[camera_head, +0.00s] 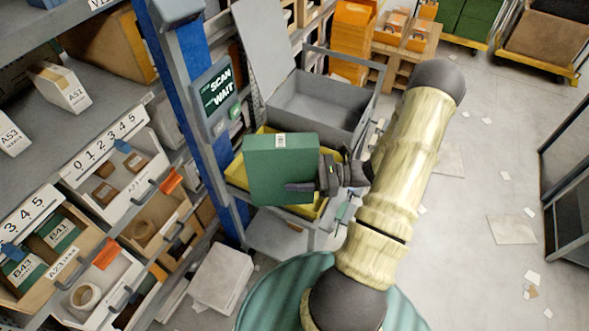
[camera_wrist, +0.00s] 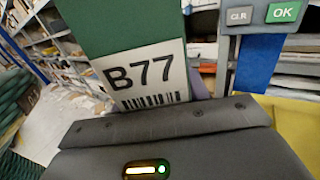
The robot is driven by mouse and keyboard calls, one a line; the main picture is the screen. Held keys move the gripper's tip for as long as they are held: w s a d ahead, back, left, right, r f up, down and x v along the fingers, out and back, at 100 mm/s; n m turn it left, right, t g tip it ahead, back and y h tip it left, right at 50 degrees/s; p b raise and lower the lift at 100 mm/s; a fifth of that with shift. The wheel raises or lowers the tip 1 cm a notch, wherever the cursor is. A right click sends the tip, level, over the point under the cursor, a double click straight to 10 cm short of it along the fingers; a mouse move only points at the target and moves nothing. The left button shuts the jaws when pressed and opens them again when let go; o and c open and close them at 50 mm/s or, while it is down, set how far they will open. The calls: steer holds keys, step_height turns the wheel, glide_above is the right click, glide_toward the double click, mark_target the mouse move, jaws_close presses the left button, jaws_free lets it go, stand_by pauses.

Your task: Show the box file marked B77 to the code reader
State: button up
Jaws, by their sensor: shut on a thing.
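My gripper (camera_head: 325,174) is shut on a green box file (camera_head: 280,170), held up in front of the blue post. In the wrist view the file (camera_wrist: 125,25) carries a white label (camera_wrist: 147,78) reading B77 above a barcode. The code reader (camera_head: 215,97) is on the blue post, and its screen reads SCAN and WAIT. The file is below and to the right of that screen in the head view. The gripper's fingertips are partly hidden in the wrist view.
A yellow tray (camera_head: 236,174) lies beneath the held file. A grey open bin (camera_head: 318,103) stands behind it. Shelves with numbered drawers (camera_head: 105,170) fill the left. The floor at right (camera_head: 480,200) is mostly clear, with scattered papers.

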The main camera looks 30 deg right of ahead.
steer(key=shift+w, duration=0.1)
steer(key=w+a+r, duration=0.1)
steer(key=w+a, duration=0.5)
steer(key=w, duration=0.2)
steer(key=shift+b, duration=0.35)
stand_by(1.3)
